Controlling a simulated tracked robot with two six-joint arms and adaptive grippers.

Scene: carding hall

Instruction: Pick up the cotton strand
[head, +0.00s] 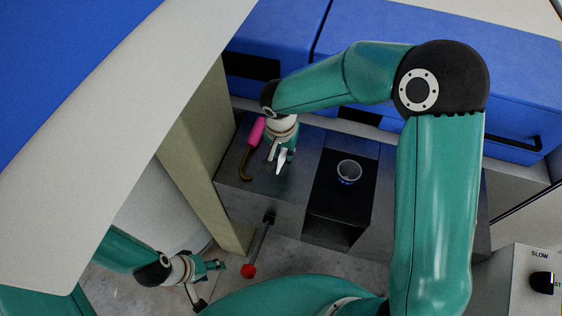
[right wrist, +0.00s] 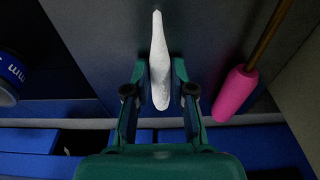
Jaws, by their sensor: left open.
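The cotton strand is a white, tapered piece. In the right wrist view the strand (right wrist: 159,62) lies lengthwise between the two fingers of my right gripper (right wrist: 160,72), with a narrow gap seen on each side. In the head view the strand (head: 281,166) shows at the fingertips of my right gripper (head: 284,153), over the grey metal top. The right gripper looks open around it. Whether the strand touches the surface is hard to tell. My left gripper (head: 211,284) is open and empty at the lower left, far from the strand.
A hook with a pink handle (head: 257,132) lies just left of the right gripper. A small cup (head: 348,174) stands on a black block (head: 340,207) to the right. A red-knobbed lever (head: 249,271) sticks out in front. A beige post (head: 205,150) stands at left.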

